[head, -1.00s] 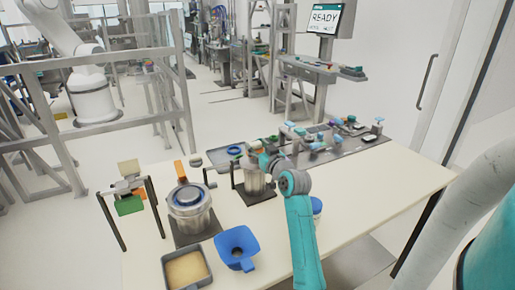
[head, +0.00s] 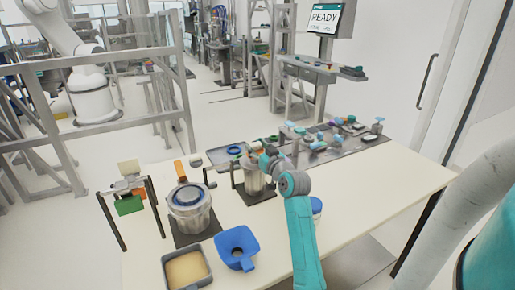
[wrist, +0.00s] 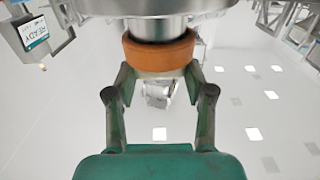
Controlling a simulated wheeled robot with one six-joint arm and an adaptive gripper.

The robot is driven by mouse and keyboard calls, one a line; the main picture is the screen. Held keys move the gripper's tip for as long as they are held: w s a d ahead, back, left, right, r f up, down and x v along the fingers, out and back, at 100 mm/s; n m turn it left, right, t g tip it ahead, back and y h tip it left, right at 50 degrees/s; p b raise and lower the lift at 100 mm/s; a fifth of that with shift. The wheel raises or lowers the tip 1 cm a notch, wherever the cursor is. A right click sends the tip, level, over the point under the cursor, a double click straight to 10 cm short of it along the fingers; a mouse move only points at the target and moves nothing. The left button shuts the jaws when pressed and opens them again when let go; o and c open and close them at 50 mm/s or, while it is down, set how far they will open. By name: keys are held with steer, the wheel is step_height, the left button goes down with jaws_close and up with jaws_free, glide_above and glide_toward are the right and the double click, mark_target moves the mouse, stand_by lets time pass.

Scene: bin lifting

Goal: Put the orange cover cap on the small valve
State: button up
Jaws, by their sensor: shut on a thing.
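In the wrist view, the orange cover cap (wrist: 160,52) sits between the two fingers of my gripper (wrist: 160,72), which is shut on it. The cap is directly against a short metal cylinder, apparently the small valve (wrist: 155,28), whose end seems to enter the cap's ring. I cannot tell how deeply it is seated. A wider metal flange lies above. In the head view, my arm reaches toward the metal vessel (head: 254,180) in the middle of the table. The cap and fingertips are hidden there by my arm.
A larger metal pot (head: 189,215), a blue funnel (head: 237,250) and a tray of tan material (head: 207,256) stand at the left of the table (head: 370,200). Small parts lie on a grey strip (head: 352,146) behind. The table's right side is clear.

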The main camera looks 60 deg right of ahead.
mark_target(258, 152)
steer(key=shift+f, duration=0.2)
stand_by(0.6)
steer(key=o, duration=1.6)
steer(key=shift+c, duration=0.2)
steer(key=shift+r, duration=3.25)
